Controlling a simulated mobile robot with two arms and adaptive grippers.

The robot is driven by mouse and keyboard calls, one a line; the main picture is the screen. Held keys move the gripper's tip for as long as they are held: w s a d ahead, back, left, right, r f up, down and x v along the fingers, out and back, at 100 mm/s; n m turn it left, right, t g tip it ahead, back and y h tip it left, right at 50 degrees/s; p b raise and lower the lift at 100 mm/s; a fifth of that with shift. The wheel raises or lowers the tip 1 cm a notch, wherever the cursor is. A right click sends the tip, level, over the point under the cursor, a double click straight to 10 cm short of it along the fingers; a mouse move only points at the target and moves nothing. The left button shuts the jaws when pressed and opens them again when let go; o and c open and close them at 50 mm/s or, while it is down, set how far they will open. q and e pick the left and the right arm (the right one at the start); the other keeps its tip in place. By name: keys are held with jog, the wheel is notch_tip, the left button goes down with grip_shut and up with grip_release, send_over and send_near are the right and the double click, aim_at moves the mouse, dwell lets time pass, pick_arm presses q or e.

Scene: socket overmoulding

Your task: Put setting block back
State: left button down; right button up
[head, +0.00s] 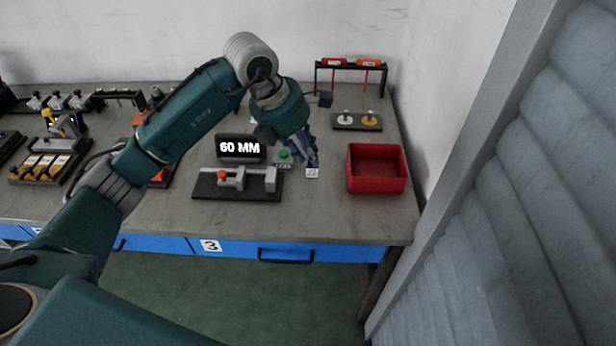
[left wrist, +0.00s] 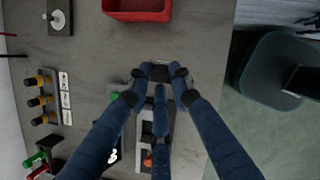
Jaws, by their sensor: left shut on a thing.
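My left gripper (head: 313,163) is over the table between the display and the red bin. Its blue fingers are shut on a small block with a white label face (head: 312,173), taken to be the setting block. In the left wrist view the fingertips (left wrist: 160,72) close around this dark block (left wrist: 157,71). Whether it touches the table is unclear. A stand with several black-and-yellow pins and white labels (left wrist: 52,95) shows in the left wrist view; my arm mostly hides it in the head view. My right gripper is out of view.
A grey fixture with an orange knob (head: 232,180) sits on a black plate left of the gripper. Behind it are a "60 MM" display (head: 240,148) and a green button (head: 285,155).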

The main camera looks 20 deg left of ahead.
aim_at(308, 167)
pick_arm(q)
notch_tip(308, 167, down, 5)
jog(key=shift+r+p, duration=0.1)
jog(key=shift+p, duration=0.25)
notch_tip(308, 167, down, 4)
jog(key=shift+f+p, duration=0.1)
jog(key=shift+p, duration=0.3)
jog(key=shift+f, duration=0.15)
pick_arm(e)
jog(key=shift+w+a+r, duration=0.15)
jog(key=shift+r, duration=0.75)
pick_arm(q)
jog(key=shift+f, duration=0.1)
jog(key=c, duration=1.5)
grip_release()
jog(key=shift+c, duration=0.2)
jog(key=b+v, duration=0.2)
jog(key=v, duration=1)
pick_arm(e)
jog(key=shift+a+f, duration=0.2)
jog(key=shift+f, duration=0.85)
